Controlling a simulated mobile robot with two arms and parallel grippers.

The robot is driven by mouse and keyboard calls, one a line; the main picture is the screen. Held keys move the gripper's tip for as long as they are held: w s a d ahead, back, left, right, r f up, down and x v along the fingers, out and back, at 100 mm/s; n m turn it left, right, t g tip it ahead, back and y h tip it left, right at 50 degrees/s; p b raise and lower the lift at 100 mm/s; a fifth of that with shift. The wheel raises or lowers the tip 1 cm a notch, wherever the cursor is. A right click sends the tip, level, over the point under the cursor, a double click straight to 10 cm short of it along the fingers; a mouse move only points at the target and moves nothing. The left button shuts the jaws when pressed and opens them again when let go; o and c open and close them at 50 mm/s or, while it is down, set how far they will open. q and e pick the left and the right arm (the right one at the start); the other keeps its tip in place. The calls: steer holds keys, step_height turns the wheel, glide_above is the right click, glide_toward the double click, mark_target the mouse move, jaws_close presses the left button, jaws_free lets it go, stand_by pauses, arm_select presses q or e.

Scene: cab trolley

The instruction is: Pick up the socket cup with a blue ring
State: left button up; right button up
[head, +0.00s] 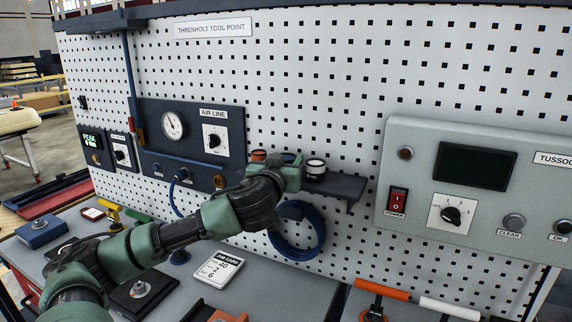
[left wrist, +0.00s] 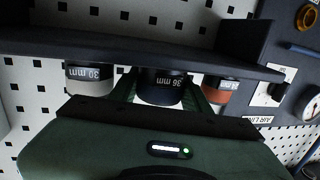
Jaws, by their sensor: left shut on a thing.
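My left gripper (head: 290,172) reaches the small dark shelf on the pegboard and is shut on the middle cup. In the left wrist view, which is upside down, the fingers stand on either side of that dark cup (left wrist: 161,90), labelled "36 mm"; its ring looks dark blue. The cup appears still at the shelf; whether it touches it I cannot tell. A white-ringed cup (head: 315,168) stands to the right in the head view, and an orange-ringed cup (head: 258,155) to the left. Both also show in the wrist view, white (left wrist: 89,78) and orange (left wrist: 220,90). My right gripper is out of view.
The air line panel (head: 191,138) is on the left and a grey control box (head: 400,205) on the right. A job card (head: 219,268) lies on the bench.

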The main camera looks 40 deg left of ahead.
mark_target(286, 156)
arm_select(q)
step_height(286, 156, up, 20)
steer(key=shift+p, duration=0.4)
